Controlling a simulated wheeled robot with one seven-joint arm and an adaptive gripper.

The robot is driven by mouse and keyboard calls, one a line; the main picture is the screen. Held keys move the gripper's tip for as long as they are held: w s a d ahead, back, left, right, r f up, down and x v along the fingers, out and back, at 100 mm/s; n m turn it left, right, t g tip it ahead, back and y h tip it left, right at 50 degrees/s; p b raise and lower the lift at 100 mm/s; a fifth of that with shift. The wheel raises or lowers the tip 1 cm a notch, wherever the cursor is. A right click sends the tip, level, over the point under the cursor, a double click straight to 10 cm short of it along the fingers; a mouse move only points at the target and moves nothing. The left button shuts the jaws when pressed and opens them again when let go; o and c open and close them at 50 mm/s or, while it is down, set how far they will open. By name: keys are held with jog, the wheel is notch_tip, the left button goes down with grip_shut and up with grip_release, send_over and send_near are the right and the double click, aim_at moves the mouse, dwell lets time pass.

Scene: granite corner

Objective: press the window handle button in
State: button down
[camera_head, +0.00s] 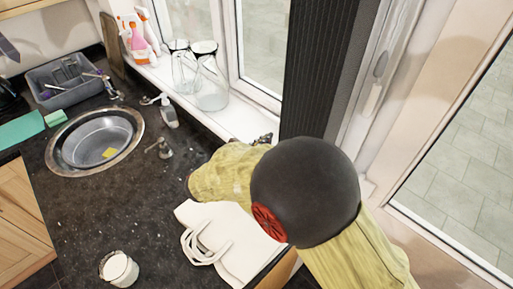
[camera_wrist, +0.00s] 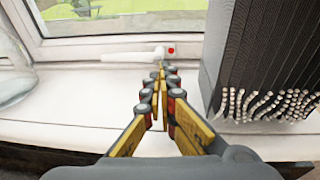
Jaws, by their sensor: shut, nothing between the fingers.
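The white window handle (camera_wrist: 130,56) lies level on the lower window frame in the wrist view. Its small red button (camera_wrist: 171,50) shows at the handle's right end. My gripper (camera_wrist: 161,70) is shut and empty, with its fingertips just below the button in the picture. I cannot tell whether the fingertips touch the handle; the button itself is uncovered. In the head view my gripper (camera_head: 263,138) is a small dark shape over the sill, mostly hidden behind my arm. The handle cannot be made out there.
A dark pleated blind (camera_wrist: 262,60) with pale cords hangs close on the right. Glass jars (camera_head: 210,85) stand on the white sill (camera_head: 165,82) to the left. A sink (camera_head: 97,140), a white bag (camera_head: 240,245) and a white cup (camera_head: 119,268) are on the dark counter.

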jog(key=b+x, duration=0.1)
jog(key=x, duration=0.5)
jog(key=shift+w+d, duration=0.15)
jog(key=shift+w, duration=0.05)
